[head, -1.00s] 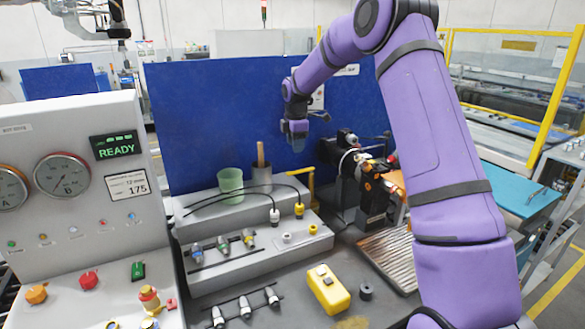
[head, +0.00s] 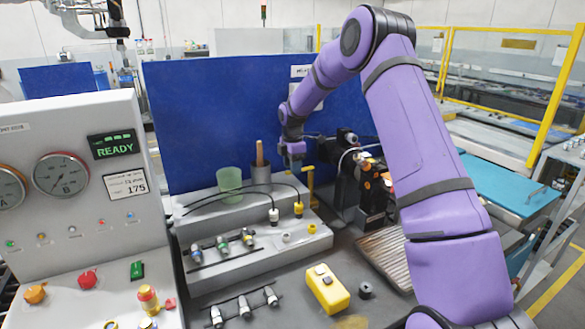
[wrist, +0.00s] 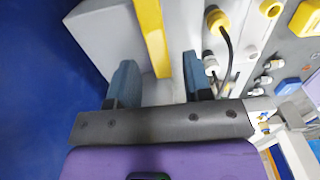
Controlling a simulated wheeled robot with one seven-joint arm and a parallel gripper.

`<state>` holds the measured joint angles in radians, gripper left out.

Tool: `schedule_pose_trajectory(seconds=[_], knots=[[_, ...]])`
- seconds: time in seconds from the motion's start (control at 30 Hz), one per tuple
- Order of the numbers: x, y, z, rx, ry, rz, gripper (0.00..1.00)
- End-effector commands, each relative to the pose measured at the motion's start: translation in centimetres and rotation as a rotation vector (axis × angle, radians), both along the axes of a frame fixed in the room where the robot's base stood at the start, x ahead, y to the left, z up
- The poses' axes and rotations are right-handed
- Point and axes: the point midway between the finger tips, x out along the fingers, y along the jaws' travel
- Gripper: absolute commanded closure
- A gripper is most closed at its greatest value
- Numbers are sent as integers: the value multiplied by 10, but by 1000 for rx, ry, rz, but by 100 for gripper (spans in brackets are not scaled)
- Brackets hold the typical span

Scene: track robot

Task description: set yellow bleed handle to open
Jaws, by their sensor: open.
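The yellow bleed handle (head: 311,187) stands at the back right of the grey stepped block in the head view, as a thin upright bar with a short bend at its top. In the wrist view the yellow bar (wrist: 152,36) runs down between my two fingers. My gripper (wrist: 157,76) is open, with one blue-grey finger on each side of the bar and a gap on both sides. In the head view my gripper (head: 293,155) is just above and left of the handle's top. The handle's lower end is partly hidden.
A green cup (head: 229,184) and a dark holder (head: 261,176) stand left of the handle. Black cables with white and yellow plugs (head: 298,209) lie in front. A dark machine (head: 370,190) stands close on the right. The blue panel (head: 215,110) is behind.

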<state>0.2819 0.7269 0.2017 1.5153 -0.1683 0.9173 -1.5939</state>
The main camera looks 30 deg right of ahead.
Motion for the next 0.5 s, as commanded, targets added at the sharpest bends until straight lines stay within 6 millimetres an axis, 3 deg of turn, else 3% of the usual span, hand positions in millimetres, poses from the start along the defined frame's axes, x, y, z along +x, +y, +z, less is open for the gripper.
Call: schedule_pose_trajectory(seconds=[0.4, 0.5], knots=[[0, 0, -8, 0, -1, 0, 54], [0, 0, -8, 0, -1, 0, 77]])
